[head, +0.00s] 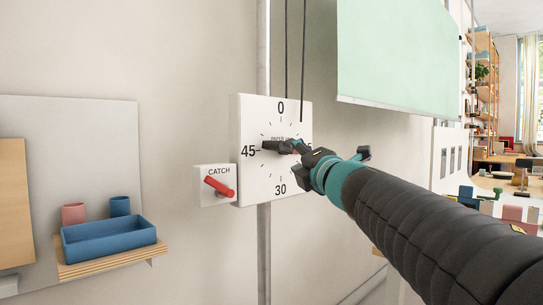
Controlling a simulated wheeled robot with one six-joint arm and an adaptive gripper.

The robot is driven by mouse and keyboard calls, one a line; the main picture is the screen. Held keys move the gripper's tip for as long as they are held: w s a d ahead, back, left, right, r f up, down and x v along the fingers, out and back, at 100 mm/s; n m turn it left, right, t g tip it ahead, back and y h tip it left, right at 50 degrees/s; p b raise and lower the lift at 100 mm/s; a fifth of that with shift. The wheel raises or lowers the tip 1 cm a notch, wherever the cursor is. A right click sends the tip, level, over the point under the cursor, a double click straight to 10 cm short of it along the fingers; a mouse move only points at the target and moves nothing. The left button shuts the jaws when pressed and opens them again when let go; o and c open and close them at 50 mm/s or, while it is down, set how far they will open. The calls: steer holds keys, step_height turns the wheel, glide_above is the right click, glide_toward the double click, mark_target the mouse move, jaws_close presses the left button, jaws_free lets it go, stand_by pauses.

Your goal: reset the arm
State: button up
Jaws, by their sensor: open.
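My gripper (318,158) is at the end of my arm, in front of the right half of a white dial panel (246,186) in the head view. Its jaws are apart, and I see nothing between them. The panel is marked 0, 30 and 45, and the right-hand number is mostly hidden by my gripper. A dark part lies across the dial's middle, close to one finger. I cannot tell whether my gripper touches it or the panel.
A red catch lever (219,187) sits left of the dial. A wooden shelf (110,262) at lower left holds a blue tray (108,246), a pink cup (73,214) and a blue cup (120,206). A pale green board (397,55) hangs above my arm. Furnished shelving stands far right.

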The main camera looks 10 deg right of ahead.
stand_by(0.3)
steer(key=d+f+m+g+h, duration=0.2)
steer(key=d+f+m+h, duration=0.7)
steer(key=m, duration=0.3)
steer(key=s+d+f+m+g, duration=0.2)
steer(key=s+f+m+g, duration=0.3)
steer(key=f, duration=0.5)
steer(key=s+a+f+m+g+y, duration=0.2)
steer(key=s+a+f+m+g, duration=0.1)
steer(key=s+f, duration=0.7)
steer(key=s+a+f+m+g+y, duration=0.1)
steer(key=s+a+f+m+g, duration=0.2)
steer(key=s+f, duration=0.7)
steer(key=s+a+m, duration=0.2)
steer(key=s+a, duration=0.1)
steer(key=s, duration=0.1)
steer(key=shift+s+f+m+g+y, duration=0.2)
steer(key=shift+m+g+y, duration=0.1)
steer(key=shift+y, duration=0.1)
